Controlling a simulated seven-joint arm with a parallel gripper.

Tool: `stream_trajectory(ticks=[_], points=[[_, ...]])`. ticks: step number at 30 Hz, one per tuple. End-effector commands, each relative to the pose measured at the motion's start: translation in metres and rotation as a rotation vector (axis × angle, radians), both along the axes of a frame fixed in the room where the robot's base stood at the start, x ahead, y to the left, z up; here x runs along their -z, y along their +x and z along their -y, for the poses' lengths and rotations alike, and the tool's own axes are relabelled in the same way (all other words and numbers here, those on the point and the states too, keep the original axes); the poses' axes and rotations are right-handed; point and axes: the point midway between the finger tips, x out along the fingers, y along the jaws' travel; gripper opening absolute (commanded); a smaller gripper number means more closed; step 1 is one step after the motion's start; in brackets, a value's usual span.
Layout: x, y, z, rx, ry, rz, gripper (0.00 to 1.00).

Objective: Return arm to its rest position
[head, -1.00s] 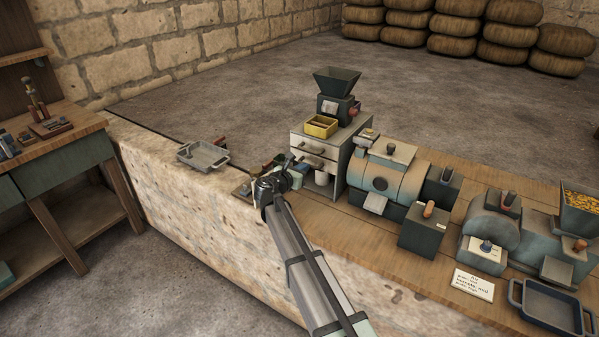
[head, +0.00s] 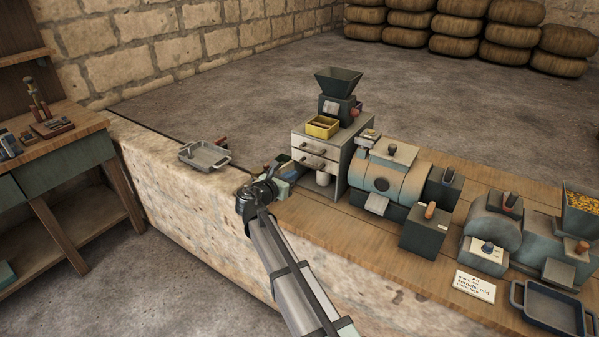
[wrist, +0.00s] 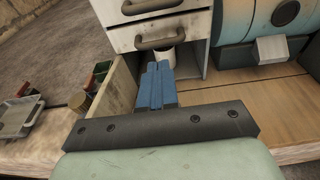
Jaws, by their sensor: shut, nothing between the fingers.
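My gripper shows in the wrist view with its blue fingers (wrist: 157,88) shut together and nothing between them. The fingers point toward the white drawer cabinet (wrist: 155,30) and a white cup (wrist: 165,58) under its drawers, above the wooden bench top. In the head view my arm reaches up from the lower right, and its wrist is over the front edge of the bench, left of the drawer cabinet (head: 317,165). The fingertips are largely hidden there behind the wrist.
A grey metal tray (head: 205,155) lies left of my wrist on the stone ledge. A dark hopper machine (head: 338,85) and a yellow box (head: 322,127) stand on the cabinet. Rounded machines (head: 385,175) fill the bench to the right. A blue tray (head: 548,305) sits at the right front.

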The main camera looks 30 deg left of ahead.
Motion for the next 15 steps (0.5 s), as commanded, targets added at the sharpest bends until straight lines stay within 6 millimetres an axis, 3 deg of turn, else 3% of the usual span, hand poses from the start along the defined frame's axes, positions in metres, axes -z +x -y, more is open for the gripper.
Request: stream_trajectory(ticks=[6,15], points=[[-0.007,-0.038,0.002,-0.001,0.0,-0.001,0.0],[-0.011,-0.058,0.001,0.001,0.0,-0.001,0.0]])
